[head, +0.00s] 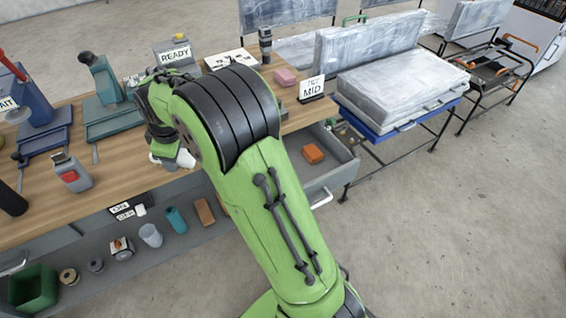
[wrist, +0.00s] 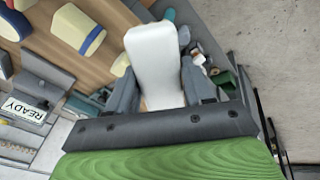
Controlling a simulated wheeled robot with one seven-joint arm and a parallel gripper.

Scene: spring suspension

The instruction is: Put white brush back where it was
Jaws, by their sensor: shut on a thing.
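The white brush (wrist: 155,48) fills the middle of the wrist view, between the two grey fingers of my gripper (wrist: 158,76). My gripper is shut on it. In the head view a small white part of the brush (head: 186,158) shows beside my gripper (head: 168,157), near the front edge of the wooden workbench (head: 125,181). My green and black arm hides much of the bench around it. I cannot tell from these views how high the brush is above the bench, and its far end is the part best seen.
A READY sign (head: 174,56) stands behind. Several items line the lower shelf (head: 190,236).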

